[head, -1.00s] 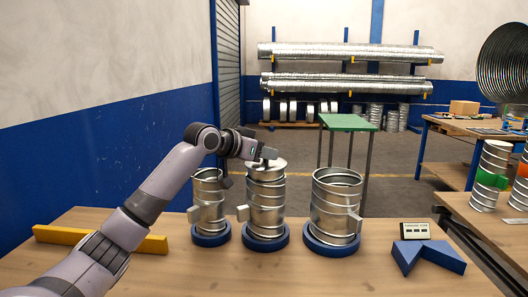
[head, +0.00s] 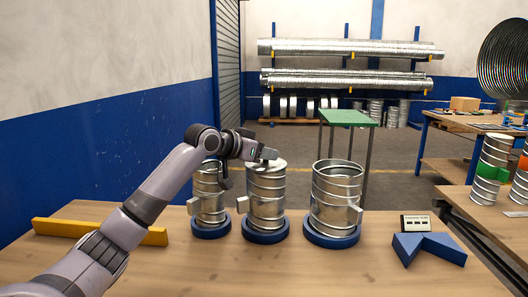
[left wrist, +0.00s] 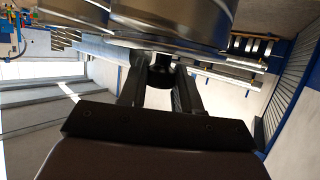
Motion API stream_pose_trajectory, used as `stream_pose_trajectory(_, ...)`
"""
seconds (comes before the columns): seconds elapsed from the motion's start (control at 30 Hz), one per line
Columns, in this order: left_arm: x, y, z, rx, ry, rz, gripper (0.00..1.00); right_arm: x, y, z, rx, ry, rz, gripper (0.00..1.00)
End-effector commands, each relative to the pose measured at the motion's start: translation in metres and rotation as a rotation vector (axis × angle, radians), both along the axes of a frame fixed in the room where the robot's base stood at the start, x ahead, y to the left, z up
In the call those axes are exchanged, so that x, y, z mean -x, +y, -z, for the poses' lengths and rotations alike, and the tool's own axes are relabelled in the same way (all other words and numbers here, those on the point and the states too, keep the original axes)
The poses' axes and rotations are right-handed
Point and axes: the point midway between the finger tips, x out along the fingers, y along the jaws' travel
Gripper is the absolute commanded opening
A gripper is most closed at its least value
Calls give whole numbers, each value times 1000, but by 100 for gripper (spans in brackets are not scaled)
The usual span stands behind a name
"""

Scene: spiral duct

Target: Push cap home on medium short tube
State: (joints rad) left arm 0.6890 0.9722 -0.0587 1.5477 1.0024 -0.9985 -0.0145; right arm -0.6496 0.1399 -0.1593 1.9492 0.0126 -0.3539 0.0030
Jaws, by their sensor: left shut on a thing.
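The medium short tube (head: 266,205) is a silver ribbed cylinder with a small side tab. It stands upright on a round blue base, the middle one of three tubes. Whether any gap is left cannot be told. My left gripper (head: 268,154) comes in from the left, just above the cap. In the left wrist view its fingers (left wrist: 160,88) are shut on the cap's dark knob (left wrist: 161,70), with shiny metal beyond. My right gripper is not in view.
A narrower tube (head: 209,201) stands close left, partly behind my gripper. A wider open tube (head: 336,196) stands right. A yellow bar (head: 95,231) lies left; a blue V-shaped block (head: 428,249) and small display (head: 415,223) are right. The front table is clear.

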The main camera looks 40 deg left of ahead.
Motion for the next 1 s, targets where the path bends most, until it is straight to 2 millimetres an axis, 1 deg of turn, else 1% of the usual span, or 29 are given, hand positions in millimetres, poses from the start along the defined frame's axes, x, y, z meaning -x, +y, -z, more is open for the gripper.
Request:
stream_pose_trajectory(0.13,0,0,5,0,2,1,0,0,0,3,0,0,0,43)
stream_pose_trajectory(0.17,0,0,4,0,2,0,42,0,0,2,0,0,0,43)
stream_pose_trajectory(0.2,0,0,4,0,2,0,55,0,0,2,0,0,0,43)
stream_pose_trajectory(0.23,0,0,4,0,2,0,62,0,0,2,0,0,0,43)
stream_pose_trajectory(0.5,0,0,4,0,3,0,62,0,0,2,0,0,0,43)
stream_pose_trajectory(0.63,7,1,2,-2,2,0,62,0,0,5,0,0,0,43)
stream_pose_trajectory(0.77,23,1,-3,-4,1,0,62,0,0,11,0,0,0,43)
stream_pose_trajectory(0.9,45,2,-11,-7,2,-1,62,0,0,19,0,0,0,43)
stream_pose_trajectory(1.0,55,2,-15,-2,2,-1,62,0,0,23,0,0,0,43)
